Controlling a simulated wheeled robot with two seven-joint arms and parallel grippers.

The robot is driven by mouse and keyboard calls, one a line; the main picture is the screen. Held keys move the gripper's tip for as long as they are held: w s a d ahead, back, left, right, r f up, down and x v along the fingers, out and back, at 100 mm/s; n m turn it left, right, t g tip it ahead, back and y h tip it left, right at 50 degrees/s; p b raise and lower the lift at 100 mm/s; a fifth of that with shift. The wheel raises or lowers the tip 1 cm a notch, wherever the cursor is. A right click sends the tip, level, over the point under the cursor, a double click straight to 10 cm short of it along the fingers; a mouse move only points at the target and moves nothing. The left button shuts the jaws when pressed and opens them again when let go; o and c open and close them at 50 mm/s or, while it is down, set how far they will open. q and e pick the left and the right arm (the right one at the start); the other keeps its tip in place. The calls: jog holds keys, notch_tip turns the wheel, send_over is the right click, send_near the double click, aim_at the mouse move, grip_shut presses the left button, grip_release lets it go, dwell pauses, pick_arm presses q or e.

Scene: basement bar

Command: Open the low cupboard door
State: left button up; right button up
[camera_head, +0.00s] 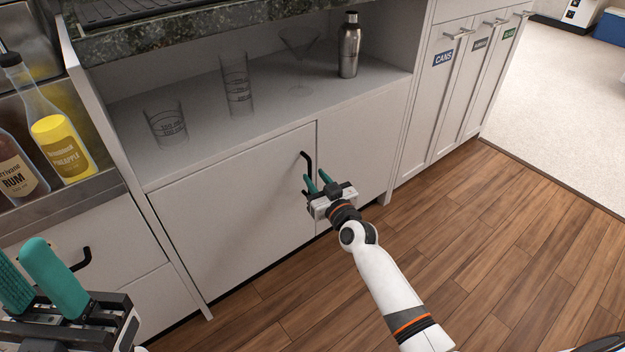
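The low cupboard door (235,200) is white and stands closed under the open shelf. Its black bar handle (308,163) is near the door's upper right edge. My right gripper (317,181) has two teal fingers set apart, pointing at the cupboard front by the handle's lower end. I cannot tell whether the fingers touch the handle. My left gripper (32,262) is at the lower left, with its teal fingers apart and nothing seen between them, well away from the door handle.
Glasses (237,85) and a steel shaker (349,45) stand on the shelf (205,130) above the door. Bottles (60,135) stand at left above a drawer with a black handle (82,259). Labelled bin cabinets (440,90) are at right. The wooden floor (500,230) is clear.

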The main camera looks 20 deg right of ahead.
jog(key=shift+w+a+b, duration=0.2)
jog(key=shift+w+b, duration=0.1)
jog(key=shift+w, duration=1)
grip_shut()
